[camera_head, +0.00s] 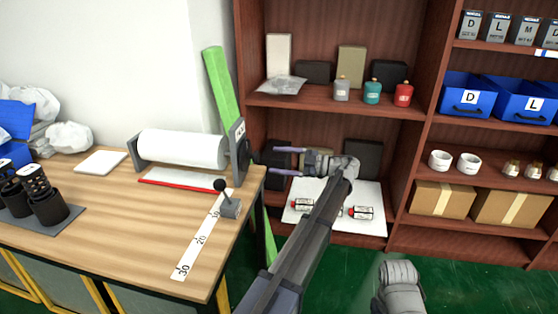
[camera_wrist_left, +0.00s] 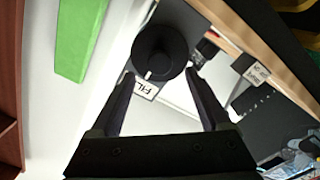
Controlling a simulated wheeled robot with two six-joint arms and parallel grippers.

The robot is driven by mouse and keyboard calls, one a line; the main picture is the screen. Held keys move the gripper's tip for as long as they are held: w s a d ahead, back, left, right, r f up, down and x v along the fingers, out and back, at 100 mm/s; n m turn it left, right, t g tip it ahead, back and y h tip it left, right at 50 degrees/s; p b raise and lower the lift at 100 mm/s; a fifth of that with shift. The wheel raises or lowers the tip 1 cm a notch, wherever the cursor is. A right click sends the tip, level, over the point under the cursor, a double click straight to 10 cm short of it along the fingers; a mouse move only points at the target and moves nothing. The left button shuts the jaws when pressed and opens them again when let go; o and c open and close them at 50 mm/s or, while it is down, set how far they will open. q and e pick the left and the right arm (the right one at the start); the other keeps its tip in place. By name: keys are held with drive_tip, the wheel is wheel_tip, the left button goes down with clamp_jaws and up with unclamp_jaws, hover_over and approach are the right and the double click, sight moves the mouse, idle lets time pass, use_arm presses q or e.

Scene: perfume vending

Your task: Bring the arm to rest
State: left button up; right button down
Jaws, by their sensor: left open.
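My left gripper (camera_head: 284,161) is open and points left, in front of the right end of the film roll stand. In the left wrist view, its two fingers (camera_wrist_left: 160,74) are spread apart with nothing gripped between them. A round black knob (camera_wrist_left: 160,52) with a white mark shows just beyond the fingertips; I cannot tell whether they touch it. The white film roll (camera_head: 182,148) lies across its stand on the wooden table. A grey part of my right arm shows at the bottom right of the head view; its gripper is out of view.
A small lever (camera_head: 230,201) and a ruler strip (camera_head: 199,240) sit on the table (camera_head: 120,240). The shelf (camera_head: 330,103) behind holds three bottles, boxes and a white sheet (camera_head: 372,193) with small items. A green strip (camera_head: 220,88) leans by the wall. Blue bins (camera_head: 468,94) stand at right.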

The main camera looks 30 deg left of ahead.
use_arm(q)
drive_tip(key=s+d+f+m+t+h, duration=0.4)
drive_tip(key=s+d+f+m+h, duration=0.4)
drive_tip(key=s+d+f+m, duration=0.75)
drive_tip(key=s+d+f+m+h, duration=0.3)
drive_tip(key=s+d+m+h, duration=0.1)
drive_tip(key=s+d+m, duration=0.35)
drive_tip(key=s+d+f+m+h, duration=0.3)
drive_tip(key=s+d+m+h, duration=0.1)
drive_tip(key=s+d+m, duration=0.4)
wheel_tip(320, 180, up, 30)
drive_tip(key=w+m+p, duration=0.1)
drive_tip(key=p, duration=2.9)
drive_tip(key=shift+w+a, duration=0.35)
